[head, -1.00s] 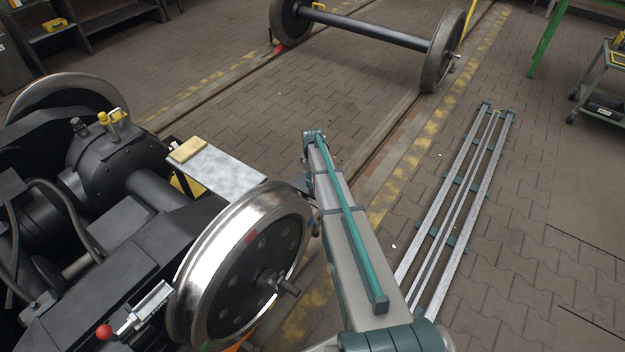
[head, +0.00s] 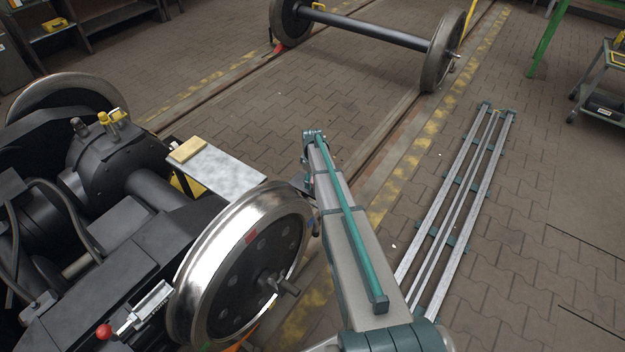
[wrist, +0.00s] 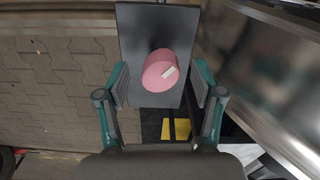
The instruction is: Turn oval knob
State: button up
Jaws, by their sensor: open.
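The oval knob (wrist: 168,71) is a pinkish-red, thick, rounded knob with a small white mark on its face. It sits on a dark grey upright panel (wrist: 134,28) in the wrist view. My gripper (wrist: 160,86) is open, with one teal-and-grey finger to the left of the knob and one to the right. Gaps show between the fingers and the knob, and the knob is a little right of the middle between them. In the head view I cannot make out the knob or my gripper's fingers; my arm reaches down beside the near wheel.
A shiny wheel (head: 240,262) of the bogie stands close beside my arm. A grey plate (head: 222,172) with a tan block (head: 187,150) lies behind it. Metal rails on teal supports (head: 458,210) lie on the floor at right. A loose wheelset (head: 365,32) stands at the back.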

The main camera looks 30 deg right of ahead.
aim_at(312, 180)
notch_tip(312, 180, up, 12)
dwell(0.6)
dwell(0.4)
